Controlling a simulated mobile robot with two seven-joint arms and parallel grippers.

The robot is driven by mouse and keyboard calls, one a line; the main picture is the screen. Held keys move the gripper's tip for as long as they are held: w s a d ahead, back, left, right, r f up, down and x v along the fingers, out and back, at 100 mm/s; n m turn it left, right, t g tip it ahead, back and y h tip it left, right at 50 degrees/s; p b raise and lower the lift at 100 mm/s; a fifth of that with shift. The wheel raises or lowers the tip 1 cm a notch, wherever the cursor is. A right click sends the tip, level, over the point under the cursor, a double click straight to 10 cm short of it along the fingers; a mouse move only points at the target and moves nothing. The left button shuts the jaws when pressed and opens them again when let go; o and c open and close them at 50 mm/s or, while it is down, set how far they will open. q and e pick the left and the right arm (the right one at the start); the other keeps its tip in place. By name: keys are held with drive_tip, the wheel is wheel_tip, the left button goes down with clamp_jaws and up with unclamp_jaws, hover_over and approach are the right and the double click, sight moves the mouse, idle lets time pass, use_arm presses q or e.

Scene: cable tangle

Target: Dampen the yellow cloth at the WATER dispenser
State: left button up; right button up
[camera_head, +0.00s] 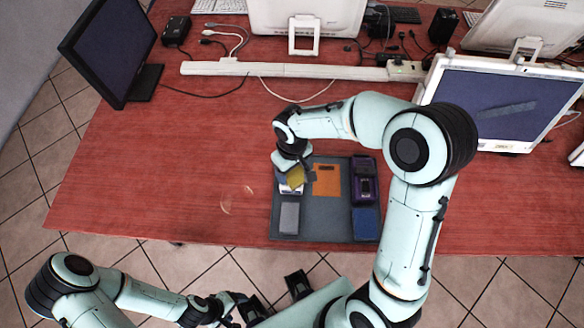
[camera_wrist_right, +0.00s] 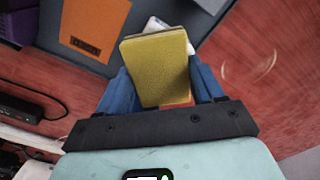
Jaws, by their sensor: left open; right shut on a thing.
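The yellow cloth (camera_head: 296,176) is a thick, flat pad. In the right wrist view the cloth (camera_wrist_right: 155,65) sits between the blue fingers of my right gripper (camera_wrist_right: 162,85), which is shut on it. In the head view the right gripper (camera_head: 294,170) is over the back left of the dark grey tray. A white item (camera_head: 291,188) is just under and beside the cloth, mostly hidden; it also shows in the wrist view (camera_wrist_right: 157,24). I cannot read a WATER label, nor tell whether the cloth touches it. My left gripper (camera_head: 277,298) is open and empty, in front of the table.
The tray (camera_head: 323,228) also holds an orange panel (camera_head: 327,180), a purple device (camera_head: 363,180), a grey block (camera_head: 289,218) and a blue block (camera_head: 365,222). Monitors, cables and a white power strip (camera_head: 280,70) are behind. The red table's left side (camera_head: 150,180) is clear.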

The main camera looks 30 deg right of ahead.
drive_tip(key=shift+r+p, duration=2.05)
drive_tip(key=shift+r, duration=1.5)
use_arm(q)
drive_tip(key=w+r, duration=0.2)
drive_tip(key=r, duration=0.1)
drive_tip(key=w+r, duration=0.1)
drive_tip(key=r, duration=0.1)
drive_tip(key=shift+s+f, duration=0.1)
use_arm(e)
drive_tip(key=shift+f, duration=0.1)
